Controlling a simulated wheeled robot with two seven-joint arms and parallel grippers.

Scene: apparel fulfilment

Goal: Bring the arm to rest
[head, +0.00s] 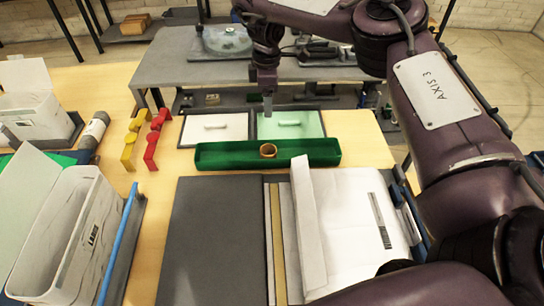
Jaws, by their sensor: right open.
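My right gripper (267,103) hangs pointing down over the far part of the table, above the gap between the grey-white panel (214,129) and the green panel (290,125). It is open and nothing shows between its fingers. My right arm comes in from the right side and bends over the top of the view. My left gripper is not in the picture.
In front lie a dark board (215,240) and white packaging (350,215). White boxes (62,240), and red (155,140) and yellow (131,140) pieces stand left. A grey table (180,65) stands behind.

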